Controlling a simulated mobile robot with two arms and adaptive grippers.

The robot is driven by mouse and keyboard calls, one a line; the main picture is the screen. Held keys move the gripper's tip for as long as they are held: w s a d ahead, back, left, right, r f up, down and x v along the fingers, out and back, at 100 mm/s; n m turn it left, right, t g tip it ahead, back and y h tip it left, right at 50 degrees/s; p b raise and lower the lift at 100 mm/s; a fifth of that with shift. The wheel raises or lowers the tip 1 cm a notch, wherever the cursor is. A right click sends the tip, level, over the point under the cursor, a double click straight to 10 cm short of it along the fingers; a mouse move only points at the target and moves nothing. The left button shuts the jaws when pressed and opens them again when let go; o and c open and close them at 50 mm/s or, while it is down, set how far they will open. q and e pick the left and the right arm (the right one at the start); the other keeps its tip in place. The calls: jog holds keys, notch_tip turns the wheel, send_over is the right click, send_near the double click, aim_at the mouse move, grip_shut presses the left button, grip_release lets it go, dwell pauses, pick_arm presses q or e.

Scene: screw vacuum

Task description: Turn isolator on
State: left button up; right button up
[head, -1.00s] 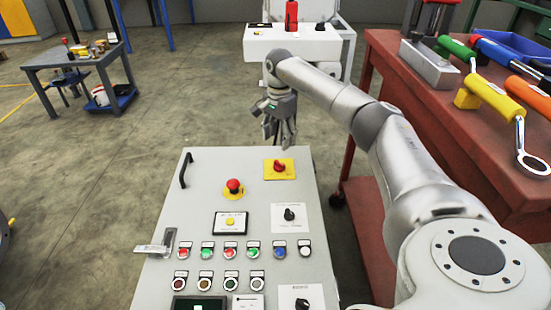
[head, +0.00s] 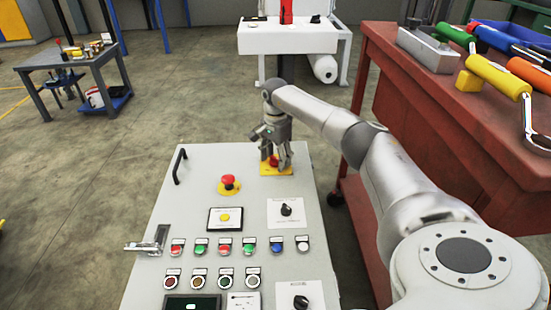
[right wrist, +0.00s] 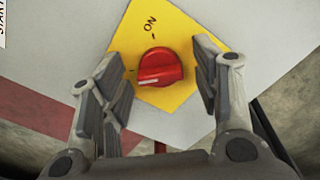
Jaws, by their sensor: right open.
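The isolator is a red rotary knob (right wrist: 160,68) on a yellow square plate (right wrist: 180,25) marked "ON", at the far right corner of the grey control panel (head: 200,188). In the right wrist view the knob's ridge lies roughly crosswise, and the "ON" mark is above it. In the head view my right gripper (head: 276,162) partly covers the yellow plate and knob. My left gripper is not in view.
The panel also carries a red emergency stop (head: 229,182), a black selector (head: 286,208) and several push buttons. A red workbench (head: 430,120) with tools stands close on the right. A white machine (head: 290,40) stands behind. Floor is open to the left.

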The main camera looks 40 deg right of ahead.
jog(key=c, duration=1)
jog(key=shift+c, duration=0.2)
